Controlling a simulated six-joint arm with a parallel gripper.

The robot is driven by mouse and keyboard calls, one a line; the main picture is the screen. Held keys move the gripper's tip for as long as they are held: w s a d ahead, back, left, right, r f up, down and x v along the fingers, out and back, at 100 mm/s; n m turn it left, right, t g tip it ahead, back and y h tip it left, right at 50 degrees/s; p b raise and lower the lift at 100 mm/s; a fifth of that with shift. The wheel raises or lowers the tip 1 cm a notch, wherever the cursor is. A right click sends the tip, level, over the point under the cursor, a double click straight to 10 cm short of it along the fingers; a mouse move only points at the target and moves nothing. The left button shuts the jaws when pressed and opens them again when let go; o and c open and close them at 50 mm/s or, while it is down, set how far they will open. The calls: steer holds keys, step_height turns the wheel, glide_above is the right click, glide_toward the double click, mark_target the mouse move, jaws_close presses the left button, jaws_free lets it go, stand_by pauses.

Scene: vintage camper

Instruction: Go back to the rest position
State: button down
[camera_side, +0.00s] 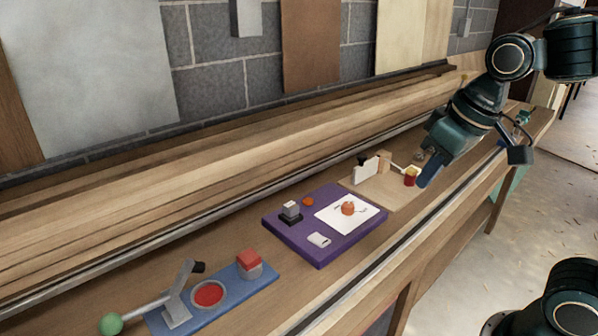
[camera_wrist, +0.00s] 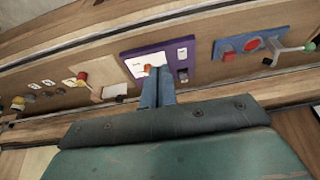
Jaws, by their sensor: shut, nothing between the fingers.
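In the wrist view the fingers overlap the edge of the purple board. The height of the fingertips above the bench is hard to tell.
The purple board (camera_side: 273,238) carries a white sheet and small items. A blue board (camera_side: 236,298) with a red button and a green-knobbed lever (camera_side: 111,324) stands front left. A long wooden beam (camera_side: 200,190) runs behind.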

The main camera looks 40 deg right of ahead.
steer(key=s+d+f+t, duration=0.1)
steer(key=s, duration=0.6)
steer(key=shift+s+t, duration=0.2)
steer(key=shift+t, duration=0.1)
